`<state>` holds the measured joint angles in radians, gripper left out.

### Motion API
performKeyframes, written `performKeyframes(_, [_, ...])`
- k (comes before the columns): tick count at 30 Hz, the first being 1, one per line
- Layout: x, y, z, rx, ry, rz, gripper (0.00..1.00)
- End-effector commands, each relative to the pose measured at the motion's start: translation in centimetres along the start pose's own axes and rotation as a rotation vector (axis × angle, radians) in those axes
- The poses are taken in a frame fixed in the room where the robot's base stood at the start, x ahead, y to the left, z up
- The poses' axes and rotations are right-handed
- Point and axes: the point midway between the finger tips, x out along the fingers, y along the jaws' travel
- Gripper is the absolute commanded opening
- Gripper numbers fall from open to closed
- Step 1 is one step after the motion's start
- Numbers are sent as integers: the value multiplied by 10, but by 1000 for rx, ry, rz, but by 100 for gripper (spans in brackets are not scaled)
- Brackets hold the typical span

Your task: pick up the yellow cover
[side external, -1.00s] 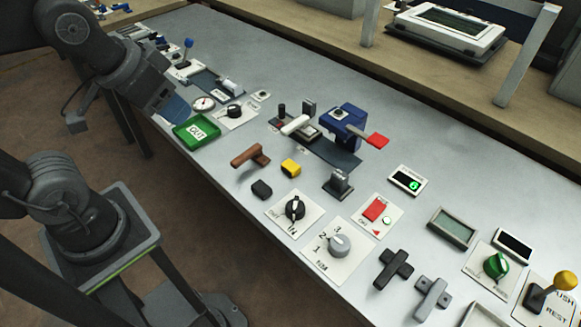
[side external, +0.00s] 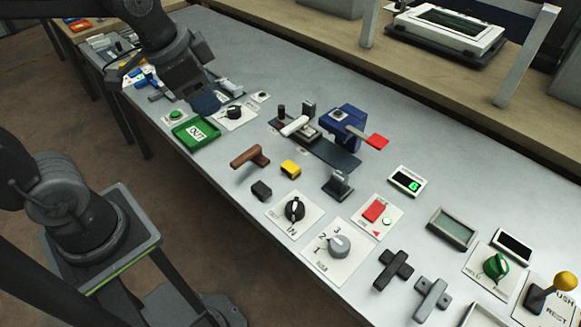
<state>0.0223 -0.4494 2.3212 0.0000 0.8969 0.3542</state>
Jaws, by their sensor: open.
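The yellow cover (side external: 291,168) is a small yellow block with a dark edge, lying near the middle of the grey bench. It stands between a brown handle and a dark grey bracket. My gripper (side external: 184,98) is over the far left part of the bench, behind the green tray and well apart from the cover. It is open, and I see nothing held in it. One bluish finger shows clearly; the other is hard to make out.
The brown handle (side external: 250,156) and a small black block (side external: 261,190) are close to the cover. A blue device with a red lever (side external: 376,141) stands behind it. The green tray (side external: 187,139) lies to its left. Dials and switches crowd the front right; the bench's back strip is clear.

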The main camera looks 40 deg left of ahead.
Motion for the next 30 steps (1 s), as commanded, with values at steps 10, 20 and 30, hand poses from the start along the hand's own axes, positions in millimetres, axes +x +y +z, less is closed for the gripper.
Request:
performKeyframes(10, [91,-13,-78,628,-161,136,64])
performKeyframes(20, [191,-8,-108,1096,-226,292,64])
performKeyframes(30, [235,-3,-100,1183,-234,328,64])
